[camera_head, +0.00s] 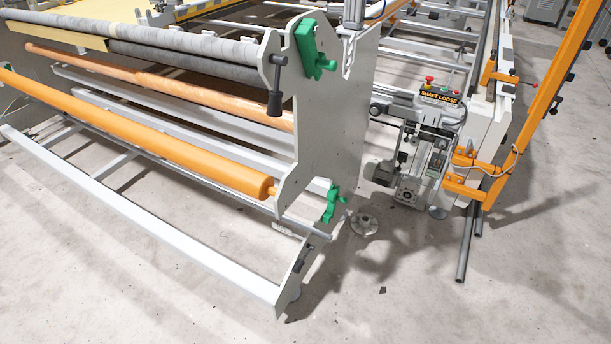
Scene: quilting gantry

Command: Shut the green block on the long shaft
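A large green block (310,48) sits at the top of the white end plate (335,120), by the end of the long grey roller shafts (180,41). It looks tilted, its lower part sticking out to the right of the plate. A smaller green block (332,204) sits low on the plate's right edge, near the end of a thin lower bar. I cannot tell whether either block is open or shut. A control box (440,97) behind reads "SHAFT LOOSE". Neither of my grippers is in view.
An orange roller (140,132) and a white bar (150,225) run along the front left. A black handle (275,90) hangs beside the plate. An orange post (561,75) stands at the right. The concrete floor (420,300) in front is mostly clear.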

